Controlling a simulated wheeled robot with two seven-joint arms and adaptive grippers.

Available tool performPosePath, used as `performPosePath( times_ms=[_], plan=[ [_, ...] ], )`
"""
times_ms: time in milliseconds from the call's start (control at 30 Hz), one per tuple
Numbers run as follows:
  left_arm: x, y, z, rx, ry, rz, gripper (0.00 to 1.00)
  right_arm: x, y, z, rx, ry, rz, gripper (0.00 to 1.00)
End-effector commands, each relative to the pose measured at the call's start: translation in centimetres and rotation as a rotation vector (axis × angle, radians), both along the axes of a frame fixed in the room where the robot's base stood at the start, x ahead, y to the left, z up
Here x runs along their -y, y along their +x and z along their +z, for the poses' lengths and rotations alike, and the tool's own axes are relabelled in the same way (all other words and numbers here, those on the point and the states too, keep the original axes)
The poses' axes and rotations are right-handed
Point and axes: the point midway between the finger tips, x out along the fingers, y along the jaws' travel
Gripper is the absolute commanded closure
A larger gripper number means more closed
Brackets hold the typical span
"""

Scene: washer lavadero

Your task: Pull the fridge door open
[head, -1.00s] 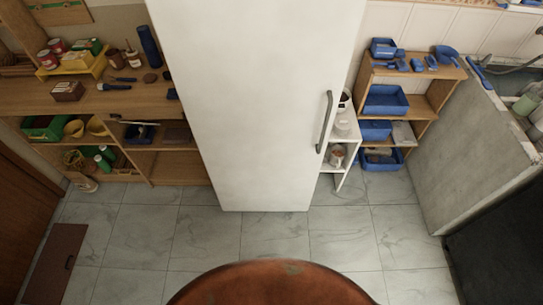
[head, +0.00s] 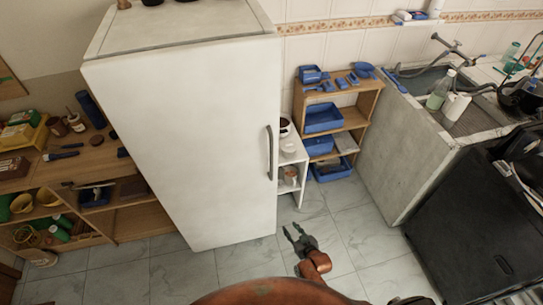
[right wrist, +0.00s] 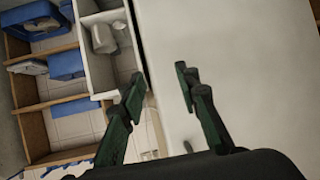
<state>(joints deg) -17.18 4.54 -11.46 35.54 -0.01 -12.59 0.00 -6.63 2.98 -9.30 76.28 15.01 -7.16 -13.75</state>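The white fridge (head: 200,140) stands upright in the middle of the head view with its door shut. Its dark vertical handle (head: 270,152) is on the door's right side. My right gripper (head: 294,232) is low in front of the fridge, to the right of the door and below the handle, apart from both. In the right wrist view the two green-dark fingers (right wrist: 160,85) are spread with nothing between them, and the pale fridge (right wrist: 245,60) fills the right side. My left gripper is not in view.
A small white shelf (head: 292,165) and a wooden shelf with blue bins (head: 345,118) stand right of the fridge. A stone sink (head: 400,150) and a black appliance (head: 480,225) are farther right. A wooden bench (head: 150,212) stands left. Tiled floor (head: 340,235) in front is clear.

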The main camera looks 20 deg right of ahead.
Motion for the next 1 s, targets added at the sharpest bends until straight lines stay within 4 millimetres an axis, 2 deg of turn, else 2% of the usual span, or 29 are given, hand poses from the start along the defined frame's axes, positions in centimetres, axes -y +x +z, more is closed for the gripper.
performPosePath(
  times_ms=[33, 100, 200, 300, 400, 533, 1000],
  plan=[
    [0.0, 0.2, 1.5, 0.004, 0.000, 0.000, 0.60, -0.6, 3.0, 6.1, 0.092, 0.016, 0.003, 0.70],
    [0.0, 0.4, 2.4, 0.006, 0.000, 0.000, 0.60, -1.3, 5.9, 12.5, 0.198, 0.033, 0.006, 0.70],
    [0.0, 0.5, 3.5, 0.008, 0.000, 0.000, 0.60, -2.1, 8.7, 20.6, 0.327, 0.053, 0.011, 0.70],
    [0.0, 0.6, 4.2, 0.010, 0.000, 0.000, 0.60, -2.5, 10.2, 26.5, 0.421, 0.067, 0.013, 0.70],
    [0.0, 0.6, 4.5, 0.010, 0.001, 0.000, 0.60, -2.7, 10.9, 29.9, 0.475, 0.075, 0.014, 0.70],
    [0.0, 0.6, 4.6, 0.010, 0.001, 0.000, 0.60, -2.9, 11.6, 31.2, 0.499, 0.080, 0.014, 0.70],
    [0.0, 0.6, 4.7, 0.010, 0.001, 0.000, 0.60, -4.0, 17.9, 31.1, 0.497, 0.080, 0.014, 0.70]
  ],
)
